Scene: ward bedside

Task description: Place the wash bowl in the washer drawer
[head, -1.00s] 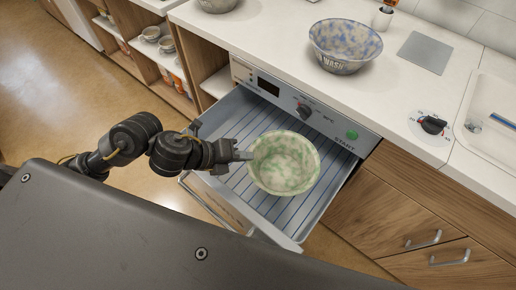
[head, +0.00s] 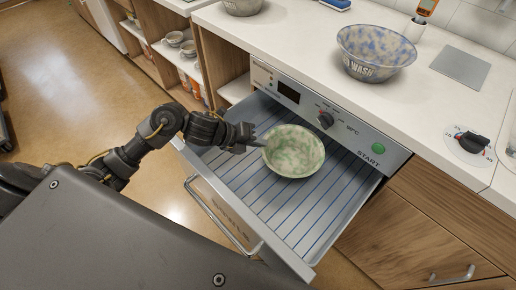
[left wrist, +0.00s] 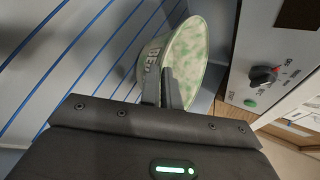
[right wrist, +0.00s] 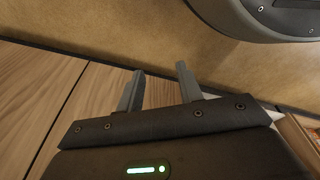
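A green-and-cream mottled bowl (head: 293,152) is inside the open washer drawer (head: 222,178), toward the back; I cannot tell whether it touches the drawer's floor. My left gripper (head: 257,142) is at its left rim. In the left wrist view the fingers (left wrist: 163,88) straddle the wall of this bowl (left wrist: 190,65), closed on it; its lettering starts "BE", the rest is hidden. A blue-and-cream mottled bowl (head: 375,52) lettered "WASH" stands on the counter above the washer. My right gripper (right wrist: 158,88) is open and empty, over the floor and wood fronts.
The washer panel (head: 325,115) with dial and green start button rises behind the drawer. Another bowl (head: 243,5) stands at the counter's back left. A grey square plate (head: 461,67) lies right of the blue bowl. The drawer's front and right are empty.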

